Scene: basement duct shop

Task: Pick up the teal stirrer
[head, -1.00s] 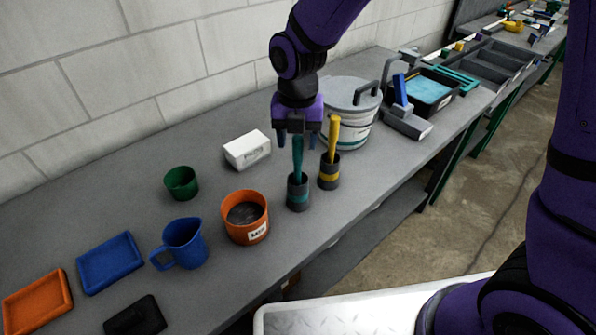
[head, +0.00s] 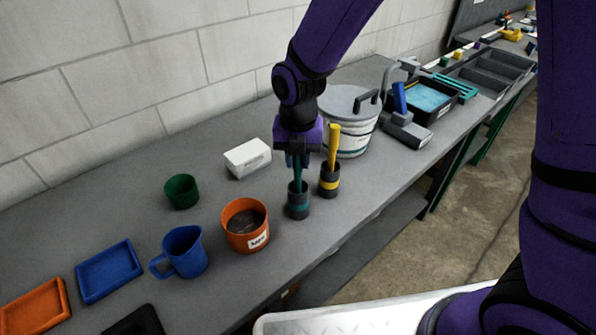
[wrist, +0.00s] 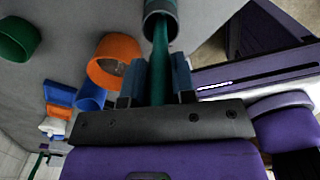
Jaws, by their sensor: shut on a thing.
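The teal stirrer (head: 297,172) stands upright in a dark grey cup with a teal band (head: 298,204) near the bench's front edge. My gripper (head: 297,160) points down over the cup and is shut on the stirrer's upper part. In the wrist view the stirrer (wrist: 160,55) runs between the two fingers (wrist: 159,80), and its far end is hidden inside the cup (wrist: 160,10). A yellow stirrer (head: 334,145) stands in a similar cup with a yellow band (head: 330,181), just right of the teal one.
An orange pot (head: 245,238) stands close left of the teal stirrer's cup. A large lidded bucket (head: 352,135) stands behind the yellow stirrer. Bare bench lies between the white box and the cups.

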